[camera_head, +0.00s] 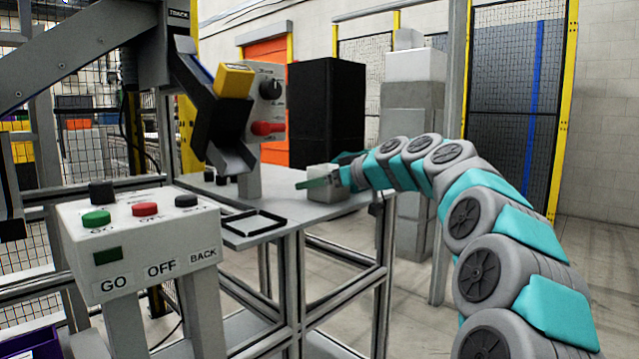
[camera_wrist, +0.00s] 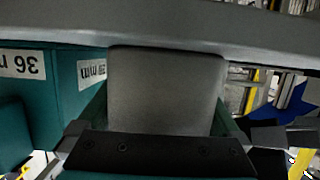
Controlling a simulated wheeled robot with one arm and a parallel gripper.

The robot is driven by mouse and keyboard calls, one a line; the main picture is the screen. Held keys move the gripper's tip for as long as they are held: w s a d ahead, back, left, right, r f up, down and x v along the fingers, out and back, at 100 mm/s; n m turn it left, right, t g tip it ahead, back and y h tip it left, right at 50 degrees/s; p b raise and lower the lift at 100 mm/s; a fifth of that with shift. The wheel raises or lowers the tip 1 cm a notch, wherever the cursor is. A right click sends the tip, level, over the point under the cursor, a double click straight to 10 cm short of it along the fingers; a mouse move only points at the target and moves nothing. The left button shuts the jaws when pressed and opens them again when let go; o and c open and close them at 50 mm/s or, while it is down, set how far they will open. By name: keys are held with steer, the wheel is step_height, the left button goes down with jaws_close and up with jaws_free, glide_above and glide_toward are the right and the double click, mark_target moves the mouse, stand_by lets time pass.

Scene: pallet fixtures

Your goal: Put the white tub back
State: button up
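The white tub (camera_head: 326,190) is a small pale box at the right end of the grey table in the head view. My gripper (camera_head: 332,172) reaches it from the right, with a teal finger along its near side and another behind it. In the wrist view the tub (camera_wrist: 166,88) looks plain grey and fills the space between the fingers (camera_wrist: 166,118). I see no gap at either side, so the gripper looks shut on it. The tub looks upright and at table height; its underside is hidden.
The grey table (camera_head: 285,226) carries an empty black square frame (camera_head: 252,223) left of the tub. A machine with a black chute and yellow block (camera_head: 234,81) stands behind. A GO/OFF/BACK button box (camera_head: 140,240) is at front left. A grey pillar (camera_head: 412,150) stands behind my arm.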

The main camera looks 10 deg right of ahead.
steer(key=shift+r, duration=0.1)
steer(key=v, duration=1.2)
steer(key=shift+b, duration=0.4)
